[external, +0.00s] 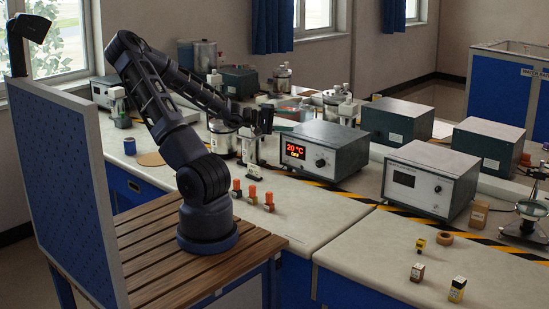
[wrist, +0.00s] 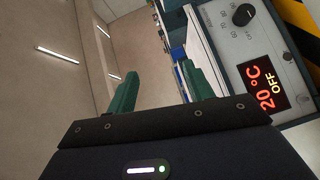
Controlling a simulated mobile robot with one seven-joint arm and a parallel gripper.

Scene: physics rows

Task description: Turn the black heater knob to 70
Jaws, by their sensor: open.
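The heater is a grey-green box with a white front (external: 323,145), standing on the bench in the middle of the external view. Its lit display (external: 295,152) reads 20 °C OFF. The black knob (external: 320,163) is right of the display; it also shows in the wrist view (wrist: 243,15) at the upper right, where the display (wrist: 266,89) appears turned sideways. My gripper (external: 266,119) is above and left of the heater, apart from it. In the wrist view its green fingers (wrist: 161,84) are spread and empty, with the knob to their right. The knob's exact setting is too small to read.
A second box with a dark display (external: 431,180) stands to the right, with more green boxes behind. Metal vessels (external: 222,138) stand close below and left of my gripper. Small orange-topped items (external: 252,194) sit in front. Bench front is partly clear.

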